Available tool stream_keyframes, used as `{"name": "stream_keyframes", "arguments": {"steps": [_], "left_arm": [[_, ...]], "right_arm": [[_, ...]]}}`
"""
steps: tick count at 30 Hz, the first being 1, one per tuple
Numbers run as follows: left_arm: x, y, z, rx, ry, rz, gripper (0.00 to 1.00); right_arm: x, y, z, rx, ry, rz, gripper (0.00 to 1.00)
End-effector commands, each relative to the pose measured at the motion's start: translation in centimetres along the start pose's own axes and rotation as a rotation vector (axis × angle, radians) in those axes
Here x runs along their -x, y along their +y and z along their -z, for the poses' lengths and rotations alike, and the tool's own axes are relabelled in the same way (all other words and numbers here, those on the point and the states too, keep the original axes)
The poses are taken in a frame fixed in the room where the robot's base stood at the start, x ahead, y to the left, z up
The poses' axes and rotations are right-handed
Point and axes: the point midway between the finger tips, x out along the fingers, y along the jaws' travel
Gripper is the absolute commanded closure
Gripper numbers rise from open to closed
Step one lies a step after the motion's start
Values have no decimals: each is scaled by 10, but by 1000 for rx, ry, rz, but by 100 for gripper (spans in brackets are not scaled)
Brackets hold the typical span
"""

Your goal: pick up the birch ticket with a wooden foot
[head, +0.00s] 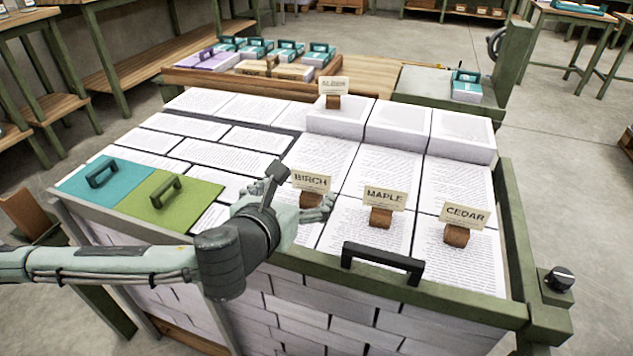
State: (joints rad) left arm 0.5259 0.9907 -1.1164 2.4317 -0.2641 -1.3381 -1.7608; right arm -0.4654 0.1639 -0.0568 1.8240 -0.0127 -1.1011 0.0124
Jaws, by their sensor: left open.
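The birch ticket (311,181) is a cream card marked BIRCH on a brown wooden foot (310,198). It stands upright on a stack of printed sheets near the middle of the bench. My left gripper (302,190) comes in from the left and is open at the ticket, with one finger to its left and the other by the lower right of the foot. I cannot tell whether either finger touches it. The foot is partly hidden by the gripper. My right gripper is not in view.
Maple (384,197) and cedar (464,216) tickets stand to the right, and another ticket (333,86) stands behind on taller stacks. A black handle (383,262) sits at the front rail (440,296). Teal (100,178) and green (171,200) handled boards lie to the left.

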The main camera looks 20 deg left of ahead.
Motion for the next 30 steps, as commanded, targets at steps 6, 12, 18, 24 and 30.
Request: {"name": "stream_keyframes", "arguments": {"steps": [6,12,18,24,30], "left_arm": [[-26,-2,1,2,-1,-1,9],[-55,-8,4,2,-1,-3,9],[-71,-8,4,2,0,-1,9],[-71,-8,5,2,1,0,9],[-71,-8,5,2,1,-1,33]], "right_arm": [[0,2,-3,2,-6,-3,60],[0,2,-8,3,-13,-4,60],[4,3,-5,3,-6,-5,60],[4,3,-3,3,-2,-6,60],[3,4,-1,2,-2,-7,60]]}}
